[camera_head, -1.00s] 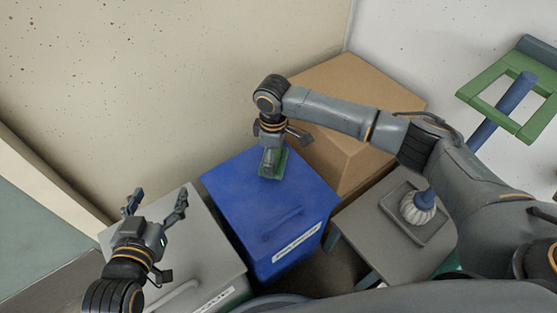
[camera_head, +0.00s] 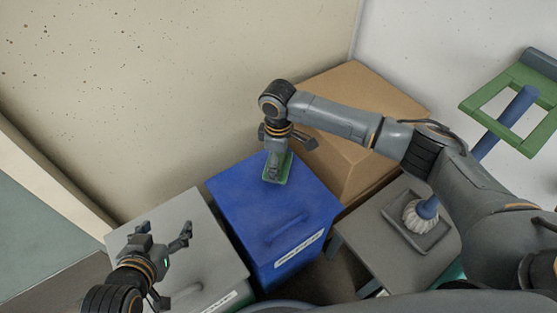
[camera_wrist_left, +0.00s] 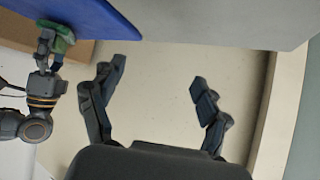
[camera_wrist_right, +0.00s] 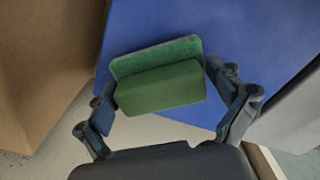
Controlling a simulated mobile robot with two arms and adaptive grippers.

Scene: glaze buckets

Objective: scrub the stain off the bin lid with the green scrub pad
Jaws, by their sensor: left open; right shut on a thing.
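The green scrub pad (camera_head: 285,168) is at the lid's far part. My right gripper (camera_head: 275,165) is shut on the pad's raised block, reaching down from above; the right wrist view shows the pad (camera_wrist_right: 160,85) between its fingers, over the blue lid. I cannot make out a stain; the pad and gripper cover part of the lid. My left gripper (camera_head: 160,232) is open and empty above the grey bin (camera_head: 185,220) at the left.
A cardboard box (camera_head: 365,120) stands behind and right of the blue bin. A grey stand (camera_head: 360,235) at the right holds a tray (camera_head: 440,237) with a white-headed, blue-handled brush (camera_head: 424,210). A green frame (camera_head: 480,100) is at the far right. The wall is close behind the bins.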

